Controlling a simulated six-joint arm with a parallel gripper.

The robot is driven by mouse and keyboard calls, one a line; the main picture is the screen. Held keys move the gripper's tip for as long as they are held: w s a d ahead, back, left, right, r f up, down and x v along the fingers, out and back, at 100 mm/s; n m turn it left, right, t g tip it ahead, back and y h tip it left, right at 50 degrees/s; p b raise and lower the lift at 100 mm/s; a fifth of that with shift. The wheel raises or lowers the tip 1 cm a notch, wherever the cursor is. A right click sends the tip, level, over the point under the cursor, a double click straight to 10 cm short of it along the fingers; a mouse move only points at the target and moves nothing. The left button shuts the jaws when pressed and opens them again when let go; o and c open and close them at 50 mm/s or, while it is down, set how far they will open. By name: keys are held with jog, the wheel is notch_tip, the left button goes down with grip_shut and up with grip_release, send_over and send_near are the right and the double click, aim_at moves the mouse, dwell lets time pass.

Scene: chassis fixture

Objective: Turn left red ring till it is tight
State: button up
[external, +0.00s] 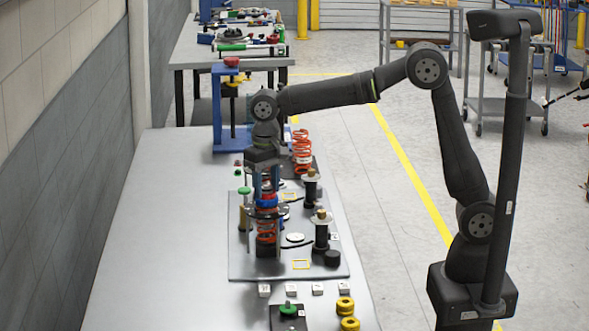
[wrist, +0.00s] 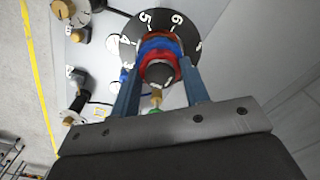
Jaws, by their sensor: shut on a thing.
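My gripper (external: 266,194) points straight down over the left coil-spring assembly on the grey plate. In the wrist view, the two blue-grey fingers of my gripper (wrist: 162,66) stand on either side of the red ring (wrist: 152,62) and are shut on it. A blue ring (wrist: 158,47) lies just beneath the red one, and it shows in the external view (external: 266,201). Below is a dark numbered disc (wrist: 129,29). The orange-red spring (external: 266,232) stands upright under it. The red ring is mostly hidden by the fingers in the external view.
The grey plate (external: 240,262) also holds black posts with brass tops (external: 321,235). A second orange spring (external: 302,148) stands behind. A blue press frame (external: 226,110) rises at the back. Two yellow rings (external: 346,308) lie at the front. The table's left side is clear.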

jog(key=shift+m, duration=2.3)
jog(key=o, duration=0.7)
jog(key=shift+o, duration=0.2)
notch_tip(320, 180, up, 7)
jog(key=shift+r, duration=0.1)
